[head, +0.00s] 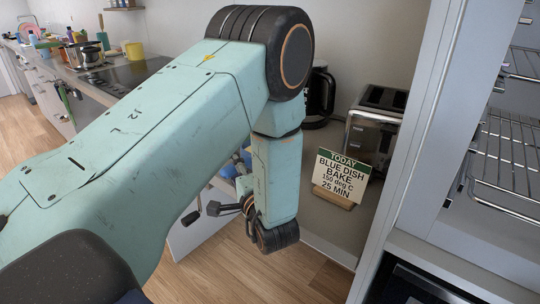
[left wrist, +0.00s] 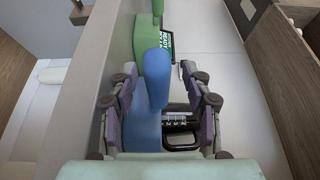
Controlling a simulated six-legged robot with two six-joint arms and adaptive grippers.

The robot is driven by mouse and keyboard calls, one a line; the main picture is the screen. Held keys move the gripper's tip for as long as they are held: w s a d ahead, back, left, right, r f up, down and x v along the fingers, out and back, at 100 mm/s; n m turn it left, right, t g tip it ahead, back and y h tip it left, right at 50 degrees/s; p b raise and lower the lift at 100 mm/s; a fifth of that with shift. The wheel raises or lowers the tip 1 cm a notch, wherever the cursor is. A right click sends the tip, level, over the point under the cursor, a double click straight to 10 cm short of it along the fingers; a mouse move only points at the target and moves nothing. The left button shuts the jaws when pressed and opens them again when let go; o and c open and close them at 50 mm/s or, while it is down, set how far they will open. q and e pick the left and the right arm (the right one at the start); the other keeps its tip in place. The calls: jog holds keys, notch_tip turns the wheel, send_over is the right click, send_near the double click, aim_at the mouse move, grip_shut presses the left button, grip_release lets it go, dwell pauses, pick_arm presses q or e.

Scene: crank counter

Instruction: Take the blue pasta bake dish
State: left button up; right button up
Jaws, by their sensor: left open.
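The blue dish (left wrist: 154,85) shows in the left wrist view as a blue shape with a rounded upper end. It stands between the spread fingers of my left gripper (left wrist: 165,78), closer to the left finger. I cannot tell whether it touches that finger. My left gripper is open. My right gripper is not in view.
A green piece (left wrist: 153,45) of similar shape is beyond the blue dish. A bake card (head: 340,179) stands before a toaster (head: 376,125), with a black kettle (head: 319,97) beside it. Wire racks (head: 505,160) are at the right. Wooden floor is open below.

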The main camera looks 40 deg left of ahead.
pick_arm(q)
jog(key=shift+a+f, duration=0.15)
jog(key=shift+a, duration=0.15)
jog(key=c, duration=0.4)
jog(key=shift+d, duration=0.15)
jog(key=c, duration=0.4)
grip_shut()
jog(key=shift+w, duration=0.1)
